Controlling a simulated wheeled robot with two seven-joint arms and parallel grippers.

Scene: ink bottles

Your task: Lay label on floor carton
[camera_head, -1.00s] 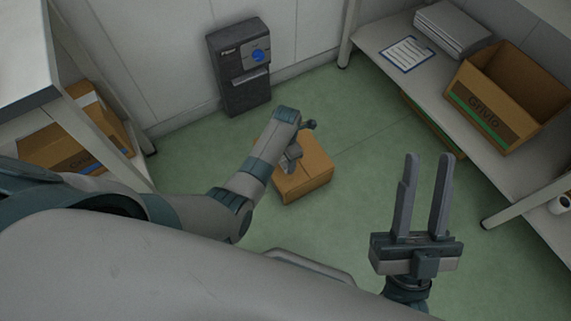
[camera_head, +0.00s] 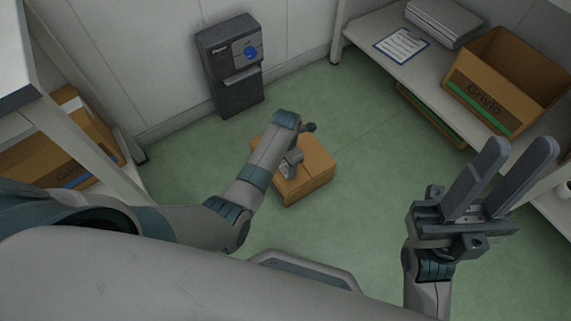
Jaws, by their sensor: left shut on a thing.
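A closed brown carton (camera_head: 312,172) stands on the green floor in the middle of the view. My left gripper (camera_head: 288,170) is over the carton's near left part, at its top, with the forearm covering part of the box. A small pale patch, likely the label (camera_head: 285,171), shows at its fingertips; the fingers are small and partly hidden. I cannot tell whether the label touches the carton. My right gripper (camera_head: 502,170) is at the right, raised, open and empty, its two long fingers apart.
A dark label printer (camera_head: 231,92) stands against the back wall. The right shelf holds a clipboard (camera_head: 401,45), a grey stack (camera_head: 443,22) and an open Grivlo carton (camera_head: 497,107). Another carton (camera_head: 88,150) sits on the left shelf. Floor around the carton is clear.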

